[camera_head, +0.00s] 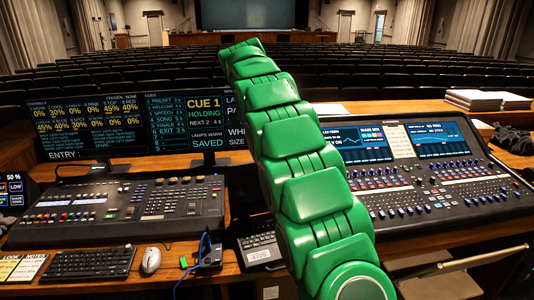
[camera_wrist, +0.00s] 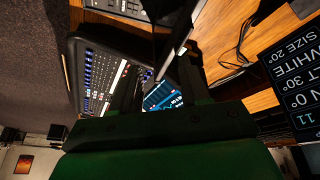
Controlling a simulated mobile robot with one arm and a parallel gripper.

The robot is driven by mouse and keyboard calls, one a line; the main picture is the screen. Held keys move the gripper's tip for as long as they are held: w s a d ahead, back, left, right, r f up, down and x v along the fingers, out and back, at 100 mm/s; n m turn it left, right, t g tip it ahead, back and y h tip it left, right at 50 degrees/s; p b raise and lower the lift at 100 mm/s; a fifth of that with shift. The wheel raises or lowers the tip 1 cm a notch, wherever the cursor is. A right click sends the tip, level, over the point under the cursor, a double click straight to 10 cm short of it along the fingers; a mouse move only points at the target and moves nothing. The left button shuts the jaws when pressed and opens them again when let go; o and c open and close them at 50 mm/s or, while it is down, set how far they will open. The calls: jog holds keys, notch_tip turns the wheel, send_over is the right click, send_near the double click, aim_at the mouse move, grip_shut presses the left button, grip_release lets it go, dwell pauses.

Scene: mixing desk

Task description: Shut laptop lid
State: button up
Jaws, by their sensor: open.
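The laptop shows in the head view as a dark keyboard base (camera_head: 262,249) with a pale label on its front edge. It lies on the wooden desk, just left of my green arm, which covers much of it. I cannot make out the lid clearly there. In the wrist view, a thin dark slab (camera_wrist: 178,42), seen nearly edge-on, stands between my fingers and may be the lid. My gripper (camera_wrist: 160,75) is open, with its dark fingers on either side of the slab's line of sight. I cannot tell whether they touch it. My gripper is not visible in the head view.
A lighting console (camera_head: 125,207) and monitors (camera_head: 85,127) stand on the left. A large mixing desk (camera_head: 435,185) is on the right; it also shows in the wrist view (camera_wrist: 105,75). A text screen (camera_wrist: 300,75) is close on the right there. A keyboard (camera_head: 90,263) and mouse (camera_head: 151,260) lie in front.

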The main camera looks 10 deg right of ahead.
jog(key=shift+m, duration=0.6)
jog(key=shift+w+d+f, duration=0.1)
jog(key=shift+w+f, duration=0.7)
jog(key=shift+f, duration=0.55)
jog(key=shift+w+d+f, duration=0.1)
jog(key=shift+w+f, duration=0.65)
jog(key=shift+f, duration=0.65)
jog(key=shift+w+d+f, duration=0.1)
jog(key=shift+w+f, duration=0.7)
jog(key=shift+f, duration=0.55)
grip_shut()
